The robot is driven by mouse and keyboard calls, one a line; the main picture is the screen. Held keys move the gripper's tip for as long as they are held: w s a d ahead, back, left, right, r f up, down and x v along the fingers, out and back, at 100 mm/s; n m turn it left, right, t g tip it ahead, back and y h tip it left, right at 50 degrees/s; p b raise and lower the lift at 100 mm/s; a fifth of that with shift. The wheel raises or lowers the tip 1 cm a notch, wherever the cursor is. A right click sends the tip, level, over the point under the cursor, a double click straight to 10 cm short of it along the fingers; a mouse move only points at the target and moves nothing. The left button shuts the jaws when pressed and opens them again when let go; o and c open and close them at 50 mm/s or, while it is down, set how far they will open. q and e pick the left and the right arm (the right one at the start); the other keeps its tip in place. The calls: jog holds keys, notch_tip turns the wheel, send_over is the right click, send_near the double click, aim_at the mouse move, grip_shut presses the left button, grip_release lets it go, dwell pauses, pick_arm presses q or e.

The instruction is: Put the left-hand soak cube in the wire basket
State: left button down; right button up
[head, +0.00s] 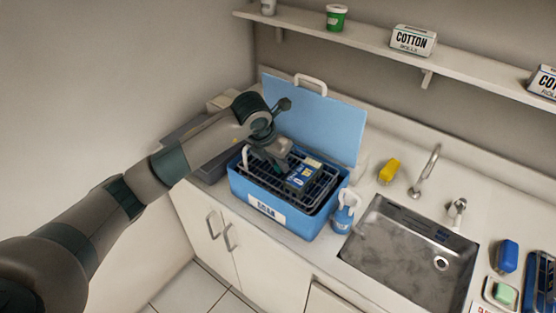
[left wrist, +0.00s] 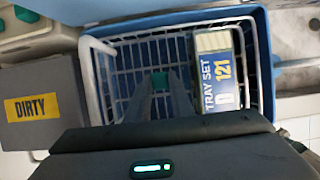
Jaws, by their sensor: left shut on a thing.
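My left gripper (head: 282,166) is over the wire basket (head: 265,186) inside the open blue tub. In the left wrist view, its fingers (left wrist: 160,84) point down into the white-rimmed basket (left wrist: 98,44). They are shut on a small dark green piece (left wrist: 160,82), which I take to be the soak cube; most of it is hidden. I cannot tell whether it touches the basket floor. A dark blue box marked TRAY SET (head: 301,174) stands in the right part of the basket and also shows in the left wrist view (left wrist: 218,72). My right gripper is not in view.
The blue tub (head: 262,209) has its lid (head: 320,125) raised behind it. A grey bin marked DIRTY (left wrist: 38,105) stands to the left. A blue spray bottle (head: 343,212), a yellow item (head: 389,170) and a sink (head: 405,247) are to the right.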

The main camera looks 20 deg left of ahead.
pick_arm(q)
jog(key=shift+f, duration=0.1)
jog(key=c, duration=1.6)
grip_release()
jog(key=shift+o, duration=0.2)
jog(key=shift+r, duration=0.2)
jog(key=shift+s+r, duration=0.1)
jog(key=shift+r, duration=0.15)
jog(key=b+v, duration=0.3)
jog(key=v, duration=0.8)
jog(key=shift+r+b, duration=0.2)
jog(key=shift+b, duration=0.2)
